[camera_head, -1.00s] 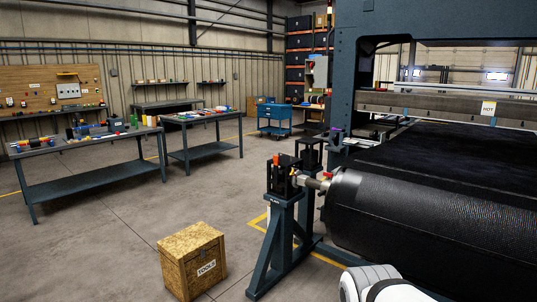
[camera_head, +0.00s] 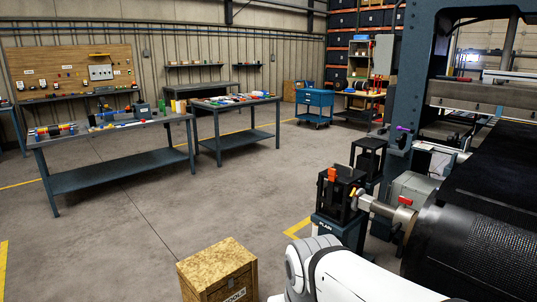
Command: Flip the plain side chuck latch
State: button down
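The plain side chuck stand (camera_head: 335,228), dark blue with a lettered label that seems to read PLAIN, is right of centre in the head view. A black chuck housing (camera_head: 342,195) sits on top of it. An orange-red upright piece (camera_head: 332,174), which looks like the latch, stands on the housing, with a small yellow piece (camera_head: 353,192) beside it. A metal shaft (camera_head: 385,209) runs from the housing to the black roll (camera_head: 470,250). My white arm crosses the bottom of the view, below the stand; my gripper is out of view.
A wooden tool box (camera_head: 217,268) stands on the floor left of my arm. A second black stand (camera_head: 369,158) is behind the chuck. The large press frame (camera_head: 430,80) fills the right. Workbenches (camera_head: 115,135) are at the left back; the floor between is clear.

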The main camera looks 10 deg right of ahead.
aim_at(331, 172)
jog(key=z, duration=0.25)
jog(key=i, duration=2)
jog(key=z, duration=0.6)
jog(key=k, duration=0.75)
jog(key=z, duration=0.15)
jog(key=i, duration=0.85)
jog(key=u, duration=0.05)
